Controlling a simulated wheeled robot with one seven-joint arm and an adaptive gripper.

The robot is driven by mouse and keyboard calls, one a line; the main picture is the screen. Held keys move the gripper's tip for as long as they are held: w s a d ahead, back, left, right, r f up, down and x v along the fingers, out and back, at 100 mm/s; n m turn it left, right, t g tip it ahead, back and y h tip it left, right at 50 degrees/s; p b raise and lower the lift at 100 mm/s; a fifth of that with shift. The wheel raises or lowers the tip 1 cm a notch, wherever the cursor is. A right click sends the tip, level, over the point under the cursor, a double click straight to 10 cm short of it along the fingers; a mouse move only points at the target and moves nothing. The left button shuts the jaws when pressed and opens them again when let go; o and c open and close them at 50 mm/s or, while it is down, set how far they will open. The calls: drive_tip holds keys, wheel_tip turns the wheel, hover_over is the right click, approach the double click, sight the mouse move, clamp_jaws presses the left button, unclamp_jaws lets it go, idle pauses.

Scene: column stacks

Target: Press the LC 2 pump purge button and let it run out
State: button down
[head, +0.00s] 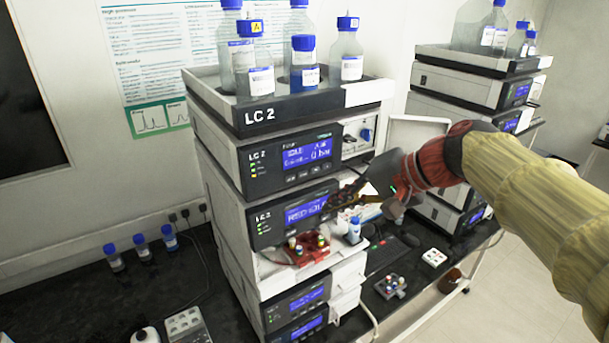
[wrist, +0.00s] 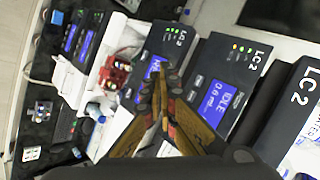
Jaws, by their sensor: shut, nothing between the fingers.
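The LC 2 stack stands in the middle of the head view. The same module shows in the wrist view (wrist: 240,55). My gripper (head: 333,203) is shut and empty, its fingertips in front of the lower module's display (head: 306,210), below and right of the pump's buttons. In the wrist view my gripper (wrist: 160,84) covers part of that display. The purge button's label is unreadable, and contact cannot be told.
A tray (head: 290,110) with blue-capped bottles tops the stack. A red fitting block (head: 302,252) with small vials juts out below the lower module. A second stack (head: 455,95) stands behind at right. Three small bottles (head: 142,247) stand on the dark bench at left.

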sight(303, 174)
drive_tip(key=w+a+p, duration=0.2)
drive_tip(key=w+a, duration=0.2)
drive_tip(key=w, duration=0.3)
drive_tip(key=shift+w+a+p, duration=0.2)
drive_tip(key=shift+a+p, duration=0.2)
drive_tip(key=shift+a, duration=0.1)
idle(1.2)
drive_tip(key=shift+w+a, duration=0.15)
drive_tip(key=shift+w, duration=0.2)
drive_tip(key=shift+w+a, duration=0.2)
drive_tip(key=shift+w, duration=0.1)
idle(0.9)
drive_tip(key=shift+s+d+b, duration=0.45)
drive_tip(key=shift+s, duration=0.25)
drive_tip(key=shift+s, duration=0.1)
